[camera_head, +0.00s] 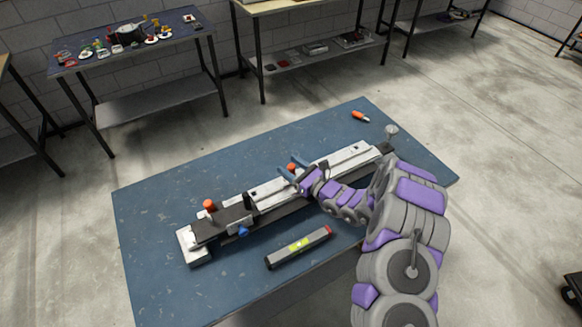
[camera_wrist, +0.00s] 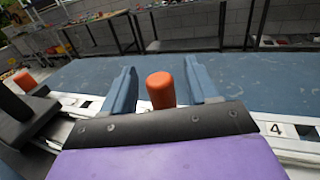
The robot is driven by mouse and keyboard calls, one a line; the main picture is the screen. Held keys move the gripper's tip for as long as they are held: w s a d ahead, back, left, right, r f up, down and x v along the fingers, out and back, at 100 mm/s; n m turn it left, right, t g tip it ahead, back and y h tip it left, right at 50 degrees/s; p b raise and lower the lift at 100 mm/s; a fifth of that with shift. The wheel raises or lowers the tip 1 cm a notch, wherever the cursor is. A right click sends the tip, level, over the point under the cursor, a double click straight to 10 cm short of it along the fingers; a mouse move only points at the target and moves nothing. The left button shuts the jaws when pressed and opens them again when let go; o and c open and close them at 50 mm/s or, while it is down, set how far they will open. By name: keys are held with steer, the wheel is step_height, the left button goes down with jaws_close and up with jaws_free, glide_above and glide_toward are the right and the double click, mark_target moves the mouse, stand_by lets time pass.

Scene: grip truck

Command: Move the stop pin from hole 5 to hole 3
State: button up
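The stop pin with an orange cap (camera_head: 291,167) stands on the long rail fixture (camera_head: 357,152), near its middle. The cap (camera_wrist: 160,88) stands upright between the two blue fingers of my gripper (camera_wrist: 162,78) in the wrist view. My gripper (camera_head: 290,174) is open around the pin, with a visible gap on each side of the cap. The pin's lower part and its hole are hidden behind the gripper's dark edge. A number label "4" (camera_wrist: 275,129) shows on the rail to the right of the pin. Other hole labels are hidden or too small to read.
A second orange knob (camera_head: 209,204) and a blue handle (camera_head: 243,231) are at the fixture's left end. A spirit level (camera_head: 299,247) lies in front on the blue table (camera_head: 150,220). An orange-handled tool (camera_head: 360,117) lies at the back right. The table's back left is clear.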

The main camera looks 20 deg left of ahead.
steer(key=p+v, duration=0.3)
steer(key=v, duration=1.4)
steer(key=shift+s+d+f, duration=0.1)
steer(key=shift+d, duration=0.15)
